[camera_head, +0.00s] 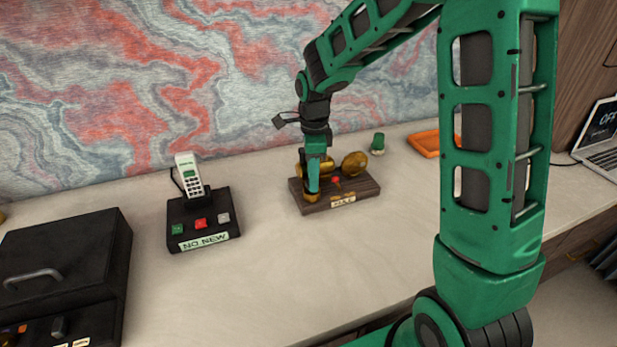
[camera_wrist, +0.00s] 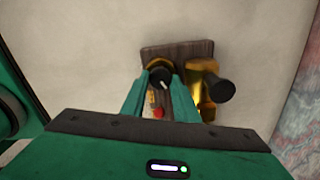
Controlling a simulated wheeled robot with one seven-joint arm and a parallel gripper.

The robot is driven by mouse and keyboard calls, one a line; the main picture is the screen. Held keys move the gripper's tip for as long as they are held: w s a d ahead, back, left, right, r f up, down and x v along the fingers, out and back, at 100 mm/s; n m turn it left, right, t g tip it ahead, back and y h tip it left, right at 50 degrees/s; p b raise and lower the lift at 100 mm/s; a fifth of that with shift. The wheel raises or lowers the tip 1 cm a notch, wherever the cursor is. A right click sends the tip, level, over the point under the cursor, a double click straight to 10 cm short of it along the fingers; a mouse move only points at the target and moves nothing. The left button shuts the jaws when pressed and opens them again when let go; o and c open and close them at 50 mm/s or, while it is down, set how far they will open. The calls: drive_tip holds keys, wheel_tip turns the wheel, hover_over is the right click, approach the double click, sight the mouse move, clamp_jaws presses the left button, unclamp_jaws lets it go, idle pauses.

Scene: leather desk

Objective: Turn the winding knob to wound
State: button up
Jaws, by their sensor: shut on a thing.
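The winding knob (camera_wrist: 159,76) is a dark round knob with a light pointer line and a brass collar behind it. It sits at one end of a wooden board (camera_head: 366,188) with brass parts, a red button (camera_wrist: 158,113) and a small label (camera_head: 343,202). My gripper (camera_wrist: 160,84) points down at the board, and its two green fingers are shut on the knob, one on each side. In the head view my gripper (camera_head: 313,188) hides the knob. The exact setting of the pointer cannot be read.
A black phone base (camera_head: 203,225) with a white handset stands left of the board. A black box (camera_head: 65,255) with a handle is farther left. The desk in front is clear.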

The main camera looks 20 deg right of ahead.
drive_tip(key=shift+w+a+r, duration=0.1)
drive_tip(key=shift+w, duration=0.15)
drive_tip(key=o, duration=1.1)
drive_tip(key=shift+c, duration=0.2)
drive_tip(key=shift+s, duration=0.1)
wheel_tip(320, 180, up, 11)
